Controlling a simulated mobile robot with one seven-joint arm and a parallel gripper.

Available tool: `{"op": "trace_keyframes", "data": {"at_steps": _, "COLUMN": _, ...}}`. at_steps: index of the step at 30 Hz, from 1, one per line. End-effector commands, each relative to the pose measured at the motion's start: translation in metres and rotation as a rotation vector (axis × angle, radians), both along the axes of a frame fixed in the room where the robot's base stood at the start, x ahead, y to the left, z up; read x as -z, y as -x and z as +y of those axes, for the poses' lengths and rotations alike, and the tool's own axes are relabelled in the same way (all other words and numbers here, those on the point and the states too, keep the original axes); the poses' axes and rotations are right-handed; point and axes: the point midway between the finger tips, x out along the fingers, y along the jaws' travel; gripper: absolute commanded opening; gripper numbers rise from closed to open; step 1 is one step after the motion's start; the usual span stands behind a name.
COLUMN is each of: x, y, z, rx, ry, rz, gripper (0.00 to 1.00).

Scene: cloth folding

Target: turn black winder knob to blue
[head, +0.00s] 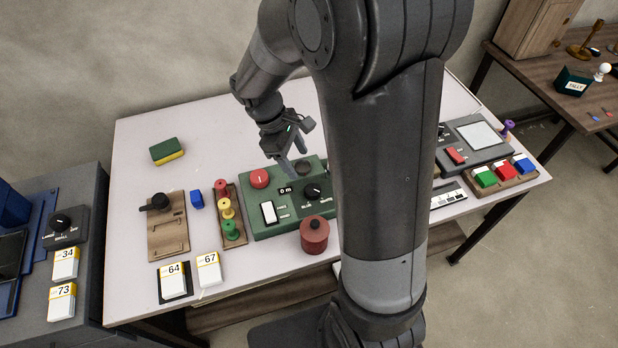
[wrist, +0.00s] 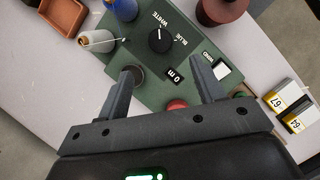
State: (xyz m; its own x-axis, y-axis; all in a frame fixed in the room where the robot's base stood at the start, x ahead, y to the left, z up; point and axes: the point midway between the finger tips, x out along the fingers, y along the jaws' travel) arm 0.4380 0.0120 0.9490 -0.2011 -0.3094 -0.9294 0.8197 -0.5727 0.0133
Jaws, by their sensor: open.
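The black winder knob (head: 312,190) sits on the green winder panel (head: 262,228), right of the small "0 m" display. It also shows in the wrist view (wrist: 160,42), with the labels WHITE and BLUE beside it. Its white pointer mark is turned toward WHITE. My gripper (head: 293,172) is open and empty above the back of the panel. In the wrist view my gripper's fingertips (wrist: 167,72) are spread apart, short of the knob and not touching it. A dark round part of the panel is partly behind one finger.
On the panel are a red knob (head: 259,178) and a white switch (head: 268,212). A dark red lidded pot (head: 314,235) stands close in front. My arm hides the table right of the panel. The back left is mostly clear.

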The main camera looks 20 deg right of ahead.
Motion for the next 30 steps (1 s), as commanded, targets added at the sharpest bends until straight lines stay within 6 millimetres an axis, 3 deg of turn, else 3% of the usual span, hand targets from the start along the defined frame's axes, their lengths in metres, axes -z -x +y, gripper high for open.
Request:
{"op": "trace_keyframes", "data": {"at_steps": 8, "x": 0.022, "y": 0.001, "z": -0.005, "rx": -0.023, "ry": 0.006, "rz": 0.025, "gripper": 0.62}}
{"op": "trace_keyframes", "data": {"at_steps": 21, "x": 0.093, "y": 0.018, "z": -0.029, "rx": -0.02, "ry": 0.005, "rz": 0.023, "gripper": 0.62}}
{"op": "trace_keyframes", "data": {"at_steps": 30, "x": 0.106, "y": 0.021, "z": -0.034, "rx": -0.022, "ry": 0.005, "rz": 0.019, "gripper": 0.62}}
